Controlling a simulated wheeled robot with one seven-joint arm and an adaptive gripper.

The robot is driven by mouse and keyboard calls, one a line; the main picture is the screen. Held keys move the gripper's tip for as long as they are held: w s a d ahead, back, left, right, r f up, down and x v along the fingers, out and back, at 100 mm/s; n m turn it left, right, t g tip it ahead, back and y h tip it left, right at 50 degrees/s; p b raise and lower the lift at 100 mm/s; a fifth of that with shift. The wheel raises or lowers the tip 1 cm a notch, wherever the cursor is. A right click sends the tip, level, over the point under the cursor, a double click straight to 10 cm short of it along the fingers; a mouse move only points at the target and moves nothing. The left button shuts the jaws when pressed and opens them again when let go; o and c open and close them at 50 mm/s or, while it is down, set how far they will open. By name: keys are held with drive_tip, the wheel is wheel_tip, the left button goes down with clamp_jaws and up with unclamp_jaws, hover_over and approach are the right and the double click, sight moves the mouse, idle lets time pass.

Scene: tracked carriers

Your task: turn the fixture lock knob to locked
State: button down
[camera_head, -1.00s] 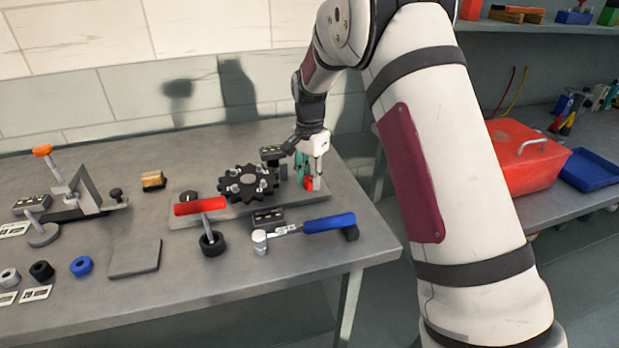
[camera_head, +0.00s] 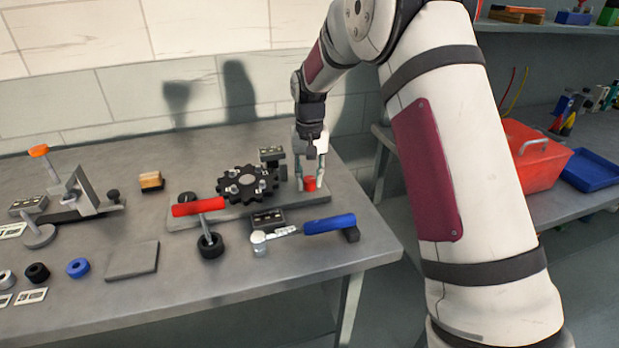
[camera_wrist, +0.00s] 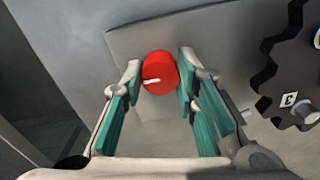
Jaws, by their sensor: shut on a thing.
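The lock knob (camera_wrist: 157,72) is a round red knob with a short white pointer line on its top. In the wrist view it sits between my two fingertips, which touch its sides, and the line points to the left. In the head view the red knob (camera_head: 310,184) stands at the right end of the fixture plate (camera_head: 232,211), right of the black gear (camera_head: 248,185). My gripper (camera_head: 310,172) comes down over it from above, shut on it. In the wrist view my gripper (camera_wrist: 160,75) shows teal finger pads. No lock marks are readable.
A dark label block (camera_head: 272,154) stands left of my gripper. A red toolbox (camera_head: 528,165) is on the right bench. The front right table corner is bare.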

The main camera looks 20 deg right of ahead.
sight(310, 179)
drive_tip(key=shift+n, duration=0.4)
drive_tip(key=c, duration=1.2)
unclamp_jaws()
drive_tip(key=shift+c, duration=0.2)
wheel_tip(310, 179, up, 12)
